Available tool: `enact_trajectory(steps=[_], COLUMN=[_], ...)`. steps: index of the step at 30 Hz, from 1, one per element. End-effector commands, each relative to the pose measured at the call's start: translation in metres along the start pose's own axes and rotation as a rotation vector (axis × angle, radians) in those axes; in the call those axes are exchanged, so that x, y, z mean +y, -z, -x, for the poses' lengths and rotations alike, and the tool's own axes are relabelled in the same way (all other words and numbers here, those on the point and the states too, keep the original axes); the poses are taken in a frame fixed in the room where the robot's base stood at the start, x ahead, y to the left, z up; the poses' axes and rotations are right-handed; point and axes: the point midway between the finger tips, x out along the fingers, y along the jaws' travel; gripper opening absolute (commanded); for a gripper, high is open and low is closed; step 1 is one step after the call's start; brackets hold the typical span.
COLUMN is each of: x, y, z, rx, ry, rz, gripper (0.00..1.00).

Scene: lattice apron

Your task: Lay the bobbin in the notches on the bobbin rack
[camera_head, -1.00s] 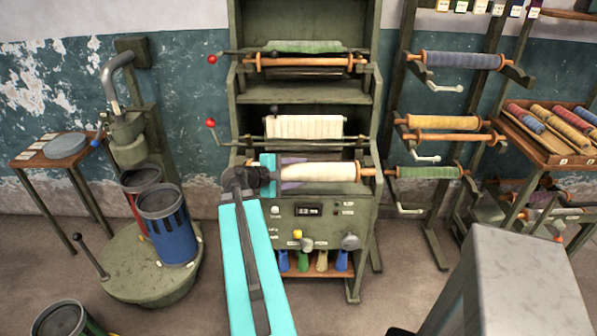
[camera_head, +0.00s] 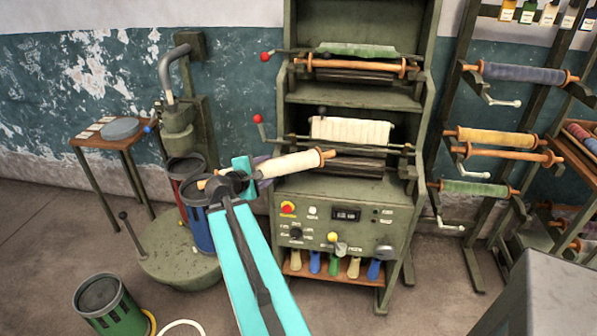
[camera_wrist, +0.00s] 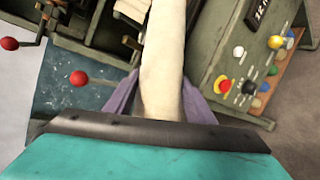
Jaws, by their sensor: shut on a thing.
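The bobbin (camera_head: 290,165), wound with cream thread and with orange wooden ends, is held in the air by my gripper (camera_head: 252,173). It tilts up to the right, in front of the green machine. In the wrist view, the cream bobbin (camera_wrist: 162,65) runs up the picture between the purple fingers of my gripper (camera_wrist: 160,105). A rack (camera_head: 443,130) at the right bears blue-grey, yellow, bare and green bobbins on its arms. I cannot tell for certain that it is the bobbin rack, and its notches are too small to make out.
The green machine (camera_head: 345,190) stands behind the bobbin, with red-knobbed levers at its left. Buckets and a round pedestal (camera_head: 180,268) are at the left. A wooden tray (camera_head: 575,155) of bobbins is at the far right. A grey block (camera_head: 540,300) fills the lower right.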

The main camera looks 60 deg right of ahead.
Motion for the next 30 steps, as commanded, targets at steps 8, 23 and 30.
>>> enact_trajectory(steps=[8, 23, 30], x=[0.023, 0.055, 0.067], y=[0.087, 0.219, 0.266], z=[0.059, 0.189, 0.265], rx=[0.206, 0.593, 0.781], ry=[-0.086, -0.240, -0.318], rz=[0.084, 0.244, 0.318], gripper=[0.12, 0.12, 0.12])
